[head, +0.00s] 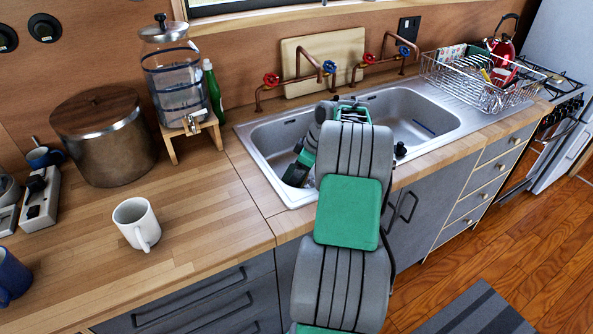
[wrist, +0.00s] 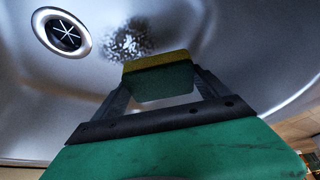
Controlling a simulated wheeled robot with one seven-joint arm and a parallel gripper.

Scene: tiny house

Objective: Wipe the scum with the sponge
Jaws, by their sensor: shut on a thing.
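My gripper (wrist: 160,84) is shut on the sponge (wrist: 158,65), which has a yellow layer and a dark green layer. In the head view my gripper (head: 297,173) reaches down into the left basin of the sink (head: 268,142). In the wrist view the scum (wrist: 128,38), a dark speckled patch, lies on the basin surface just beyond the sponge's far edge. I cannot tell whether the sponge touches it. The round drain (wrist: 62,33) is to the left of the scum. In the head view my arm hides much of the left basin, and the sponge and scum do not show.
Copper taps (head: 328,68) with red and blue handles stand behind the basins. A dish rack (head: 480,75) is to the right. A glass dispenser (head: 178,80), a metal pot (head: 105,140) and a white mug (head: 135,220) stand on the left counter. The right basin (head: 415,115) is mostly clear.

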